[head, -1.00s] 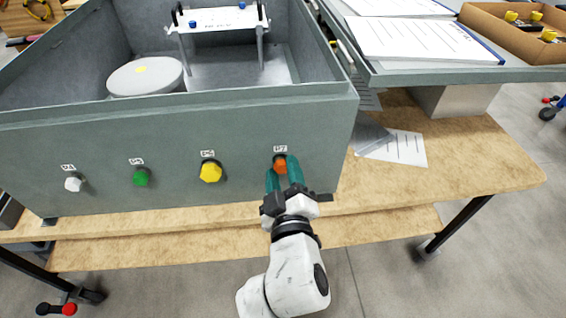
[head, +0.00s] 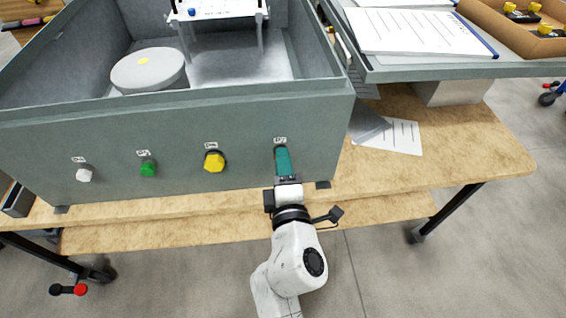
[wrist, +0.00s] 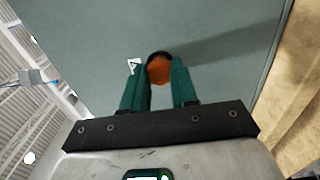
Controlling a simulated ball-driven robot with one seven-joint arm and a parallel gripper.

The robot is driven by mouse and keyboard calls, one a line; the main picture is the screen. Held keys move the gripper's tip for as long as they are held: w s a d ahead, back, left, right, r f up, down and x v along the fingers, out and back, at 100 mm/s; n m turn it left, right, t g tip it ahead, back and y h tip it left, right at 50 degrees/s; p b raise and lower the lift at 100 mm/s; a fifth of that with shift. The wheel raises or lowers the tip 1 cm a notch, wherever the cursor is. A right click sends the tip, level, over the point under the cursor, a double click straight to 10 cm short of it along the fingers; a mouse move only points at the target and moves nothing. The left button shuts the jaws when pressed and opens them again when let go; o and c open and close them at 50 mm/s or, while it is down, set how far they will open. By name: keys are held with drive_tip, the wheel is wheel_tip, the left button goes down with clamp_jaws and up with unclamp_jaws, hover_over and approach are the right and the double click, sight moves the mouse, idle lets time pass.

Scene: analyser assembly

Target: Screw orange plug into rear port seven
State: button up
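The orange plug (wrist: 160,69) sits at the port labelled P7 (head: 280,140) in the front wall of the grey housing (head: 180,124). My gripper (wrist: 160,72) has its teal fingers on both sides of the plug, apparently touching it. In the head view my gripper (head: 283,160) is turned edge-on, so one finger covers the other and hides the plug. A dark ring shows behind the plug in the wrist view. How deep the plug sits cannot be told.
A yellow plug (head: 214,162), a green plug (head: 148,168) and a white plug (head: 84,174) sit in the same wall to the left. The wooden bench (head: 450,150) extends below and right, with papers (head: 400,137) on it. The space in front is clear.

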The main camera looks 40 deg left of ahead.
drive_tip(key=shift+r, duration=0.1)
clamp_jaws()
drive_tip(key=m+b, duration=1)
drive_tip(key=m, duration=0.9)
